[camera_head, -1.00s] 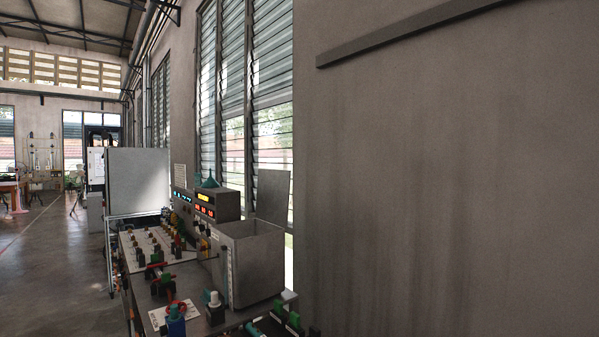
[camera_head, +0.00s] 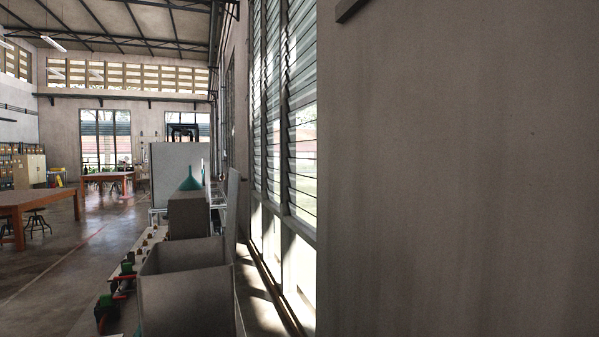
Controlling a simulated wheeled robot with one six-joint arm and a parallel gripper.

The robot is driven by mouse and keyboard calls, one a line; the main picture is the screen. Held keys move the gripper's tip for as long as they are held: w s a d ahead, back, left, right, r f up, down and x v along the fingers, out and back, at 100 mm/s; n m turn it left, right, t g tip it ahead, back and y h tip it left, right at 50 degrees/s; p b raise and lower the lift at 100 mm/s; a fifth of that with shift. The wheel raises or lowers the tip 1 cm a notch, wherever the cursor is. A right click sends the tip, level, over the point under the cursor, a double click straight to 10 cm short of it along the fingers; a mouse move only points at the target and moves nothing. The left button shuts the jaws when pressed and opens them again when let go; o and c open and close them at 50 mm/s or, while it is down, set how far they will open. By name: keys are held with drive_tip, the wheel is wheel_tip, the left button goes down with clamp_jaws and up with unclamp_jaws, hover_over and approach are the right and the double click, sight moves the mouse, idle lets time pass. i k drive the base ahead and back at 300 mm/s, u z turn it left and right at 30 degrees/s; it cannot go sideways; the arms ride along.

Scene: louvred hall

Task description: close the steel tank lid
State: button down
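The steel tank (camera_head: 187,305) is a grey open-topped box at the bottom of the head view, left of centre. Its lower part is cut off by the picture's bottom edge. Its lid (camera_head: 232,203) stands raised, nearly upright, along the tank's right side, and I see it almost edge-on. The tank's opening is uncovered, and its floor is hidden by the near wall. My gripper is not in view.
Behind the tank stand a grey instrument box (camera_head: 188,215) and a teal funnel (camera_head: 190,181). Board parts with red and green pieces lie left of the tank. A bare wall (camera_head: 450,170) fills the right. Open floor (camera_head: 60,265) lies to the left.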

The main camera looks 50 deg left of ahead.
sight(235, 178)
drive_tip(key=i, duration=0.6)
drive_tip(key=u, duration=2.3)
drive_tip(key=i, duration=1.6)
drive_tip(key=u, duration=1.2)
